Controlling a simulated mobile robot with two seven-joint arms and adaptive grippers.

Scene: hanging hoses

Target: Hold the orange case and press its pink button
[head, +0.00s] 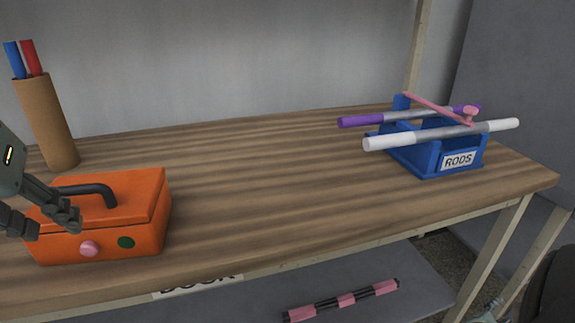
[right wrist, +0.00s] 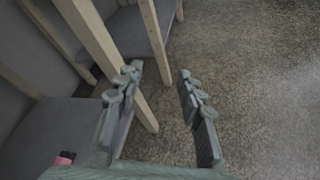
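The orange case (head: 150,212) sits on the wooden table at the front left of the head view, with a dark handle (head: 98,190) on its lid. Its front face bears a pink button (head: 89,249) and a green round spot (head: 126,242). My left gripper (head: 58,228) is at the case's left end, its dark fingers spread apart in front of the lid and the front left corner. Whether it touches the case I cannot tell. My right gripper (right wrist: 158,75) is open and empty in the right wrist view, above the floor beside the table legs.
A brown tube (head: 47,122) holding a blue and a red stick stands behind the case. A blue rack (head: 425,155) labelled RODS carries several rods at the right. A pink and black rod (head: 342,300) lies on the lower shelf. The table's middle is clear.

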